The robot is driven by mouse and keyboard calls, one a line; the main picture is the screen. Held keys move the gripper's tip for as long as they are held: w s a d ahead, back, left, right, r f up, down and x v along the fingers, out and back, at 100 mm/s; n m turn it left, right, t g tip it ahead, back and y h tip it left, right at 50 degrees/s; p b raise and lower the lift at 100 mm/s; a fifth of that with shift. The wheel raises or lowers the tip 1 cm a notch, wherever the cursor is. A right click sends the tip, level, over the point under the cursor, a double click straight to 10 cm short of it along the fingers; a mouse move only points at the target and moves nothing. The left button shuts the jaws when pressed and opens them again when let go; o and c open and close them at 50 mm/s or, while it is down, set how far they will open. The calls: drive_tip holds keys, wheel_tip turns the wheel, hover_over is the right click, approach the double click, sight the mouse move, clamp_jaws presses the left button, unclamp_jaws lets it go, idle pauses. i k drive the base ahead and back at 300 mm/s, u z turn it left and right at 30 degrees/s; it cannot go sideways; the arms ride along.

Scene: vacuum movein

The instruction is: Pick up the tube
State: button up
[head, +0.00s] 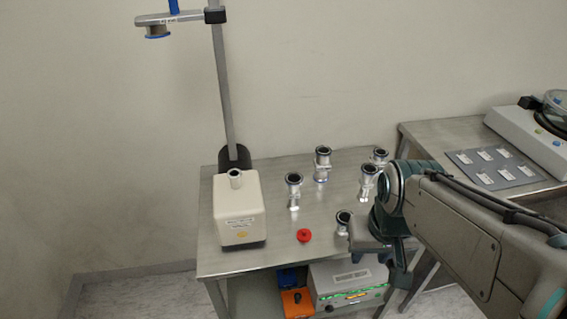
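Several short metal tubes with dark ring-shaped tops stand upright on the steel table (240,263). One tube (293,190) is left of the middle, one (322,165) is at the back, and one (367,182) is on the right. Another tube (380,157) is partly hidden behind my arm at the back right. A lower tube (343,221) stands near the front, close beside my gripper (380,255). My gripper is at the right front of the table, partly covered by its own wrist. Its finger gap and any contact with the front tube are unclear.
A white box-shaped device (238,212) stands at the table's left, by a tall pole (224,80). A red knob-like piece (304,235) lies near the front. A second bench (450,135) holds a grey card panel (492,167). The table's left front is mostly clear.

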sight(343, 217)
drive_tip(key=z, duration=1.9)
drive_tip(key=i, duration=0.9)
drive_tip(key=u, duration=2.4)
